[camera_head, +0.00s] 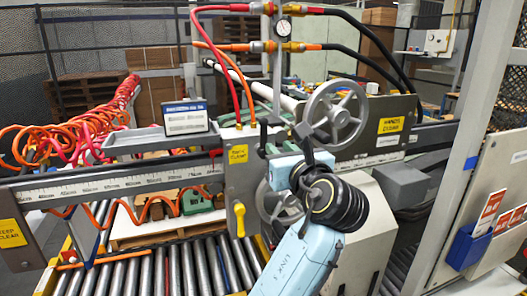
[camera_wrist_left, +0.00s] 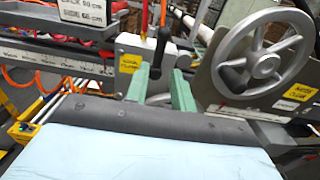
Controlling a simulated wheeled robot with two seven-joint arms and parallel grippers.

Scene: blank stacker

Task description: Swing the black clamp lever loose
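The black clamp lever (camera_wrist_left: 161,47) stands upright against the grey-white carriage box in the left wrist view. It shows in the head view as a small black handle (camera_head: 263,136) beside the yellow label. My left gripper (camera_wrist_left: 165,72) has two green fingers spread apart, pointing at the lever. The lever's lower end appears between the fingertips or just beyond them; I cannot tell whether they touch. In the head view my left gripper (camera_head: 272,148) is at the carriage, and my light blue and black wrist hides much of it. My right gripper is not in view.
A large grey handwheel (camera_head: 336,113) stands right of the lever, close to my wrist. A yellow lever (camera_head: 239,219) hangs below on the carriage plate. A ruled rail (camera_head: 110,185) runs left above the rollers (camera_head: 160,268). Red and orange hoses rise behind.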

